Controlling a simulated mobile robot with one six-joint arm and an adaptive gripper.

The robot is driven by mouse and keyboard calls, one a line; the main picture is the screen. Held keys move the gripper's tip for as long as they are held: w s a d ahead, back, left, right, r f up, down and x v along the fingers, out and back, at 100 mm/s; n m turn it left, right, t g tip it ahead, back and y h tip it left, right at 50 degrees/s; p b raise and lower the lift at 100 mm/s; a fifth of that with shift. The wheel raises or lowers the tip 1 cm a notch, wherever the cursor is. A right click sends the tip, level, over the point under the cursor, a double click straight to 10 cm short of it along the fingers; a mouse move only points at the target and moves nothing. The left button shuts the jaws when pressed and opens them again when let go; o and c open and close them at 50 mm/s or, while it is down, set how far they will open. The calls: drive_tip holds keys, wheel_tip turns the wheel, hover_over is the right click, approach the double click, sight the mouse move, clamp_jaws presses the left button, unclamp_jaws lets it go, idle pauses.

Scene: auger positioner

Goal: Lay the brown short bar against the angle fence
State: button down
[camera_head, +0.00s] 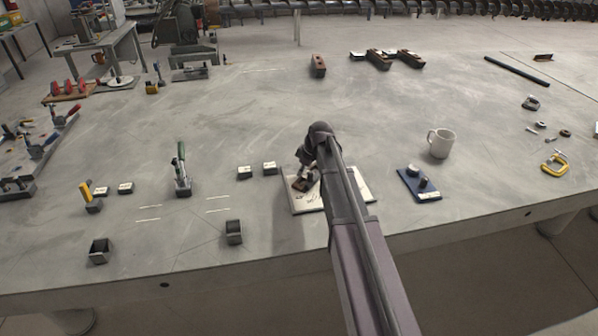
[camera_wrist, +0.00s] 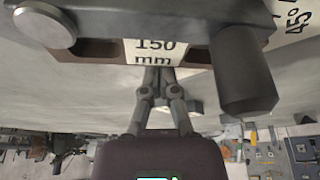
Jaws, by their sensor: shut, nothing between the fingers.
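My gripper (camera_wrist: 158,80) is shut and empty, its fingertips close to the labelled face of a brown bar (camera_wrist: 95,52). Contact cannot be told. The bar carries a white "150 mm" label and lies alongside a dark grey bar with a round knob and a dark post, probably the angle fence (camera_wrist: 140,18). The grey bar hides part of the brown one; whether they touch is unclear. In the head view, my gripper (camera_head: 308,172) is low over a white board (camera_head: 310,203), with the brown bar (camera_head: 300,184) beside it. The wrist view shows "45°" on the board.
Brown blocks (camera_head: 318,66) lie at the back. A green-handled clamp (camera_head: 182,170) and small grey holders (camera_head: 234,232) stand left. The table's middle is clear.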

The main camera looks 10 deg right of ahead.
sight(289, 173)
drive_tip(key=shift+s+d+f, duration=0.1)
drive_tip(key=shift+s+d, duration=0.3)
drive_tip(key=w+a, duration=0.1)
drive_tip(key=a, duration=0.1)
drive_tip(key=w+a, duration=0.2)
drive_tip(key=p+v, duration=0.2)
drive_tip(key=v, duration=0.1)
drive_tip(key=shift+a, duration=0.1)
drive_tip(key=p+v, duration=0.7)
idle(0.3)
idle(0.5)
drive_tip(key=s+a+m+g+h+p, duration=0.1)
drive_tip(key=s+m, duration=1)
drive_tip(key=s, duration=1.5)
drive_tip(key=shift+a+r+g+h+p, duration=0.2)
drive_tip(key=shift+r+g+h+p, duration=0.3)
drive_tip(key=shift+h, duration=0.6)
